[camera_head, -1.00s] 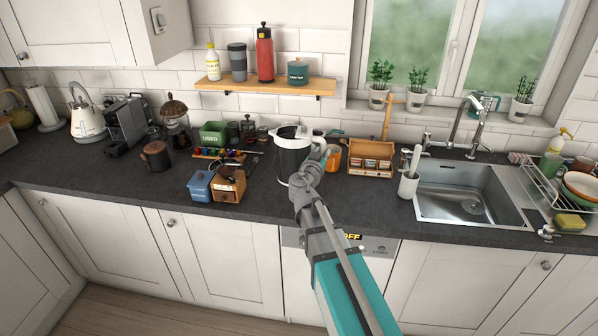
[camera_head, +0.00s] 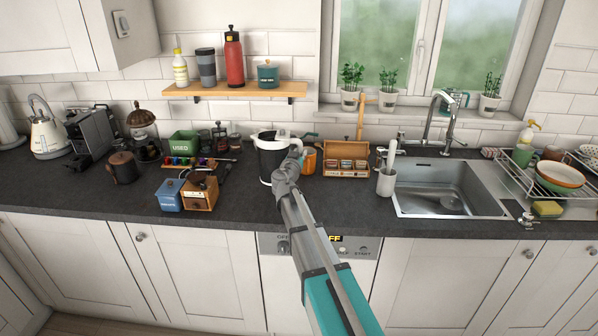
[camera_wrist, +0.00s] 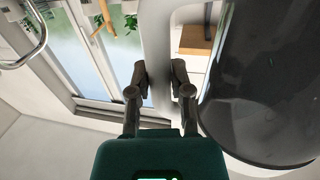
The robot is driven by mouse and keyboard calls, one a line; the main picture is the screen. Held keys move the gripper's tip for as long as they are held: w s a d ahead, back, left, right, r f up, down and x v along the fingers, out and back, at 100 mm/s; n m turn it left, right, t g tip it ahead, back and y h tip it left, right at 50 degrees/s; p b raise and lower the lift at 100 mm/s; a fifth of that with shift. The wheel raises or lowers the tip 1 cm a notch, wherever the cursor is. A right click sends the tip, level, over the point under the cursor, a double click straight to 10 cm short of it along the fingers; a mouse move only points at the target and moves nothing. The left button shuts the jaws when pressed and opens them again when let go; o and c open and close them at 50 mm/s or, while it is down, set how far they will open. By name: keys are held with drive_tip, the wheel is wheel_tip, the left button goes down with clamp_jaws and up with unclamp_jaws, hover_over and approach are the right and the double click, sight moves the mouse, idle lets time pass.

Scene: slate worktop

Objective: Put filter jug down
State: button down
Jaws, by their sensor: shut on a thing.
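The filter jug (camera_head: 271,162) is dark-bodied with a white lid, spout and handle. The jug's dark, see-through body (camera_wrist: 258,85) fills the right of that view. The arm hides part of the jug's lower right side.
A wooden grinder (camera_head: 200,191) and blue canister (camera_head: 169,195) stand left of the jug. An orange mug (camera_head: 309,161) is close on its right, with a wooden box (camera_head: 346,160) beyond. A utensil pot (camera_head: 386,182) stands by the sink (camera_head: 450,188).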

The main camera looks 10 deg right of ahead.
drive_tip(key=shift+w+d+f+b, duration=0.2)
drive_tip(key=shift+w+f+b, duration=0.35)
drive_tip(key=shift+f, duration=0.25)
drive_tip(key=shift+w+d+f+b, duration=0.1)
drive_tip(key=shift+w+f+b, duration=0.15)
drive_tip(key=shift+f+b, duration=0.75)
drive_tip(key=shift+w+d+f+b, duration=0.1)
drive_tip(key=shift+w+f+b, duration=0.1)
drive_tip(key=shift+f+b, duration=0.75)
drive_tip(key=shift+f, duration=0.1)
drive_tip(key=c, duration=0.5)
unclamp_jaws()
drive_tip(key=shift+c, duration=0.2)
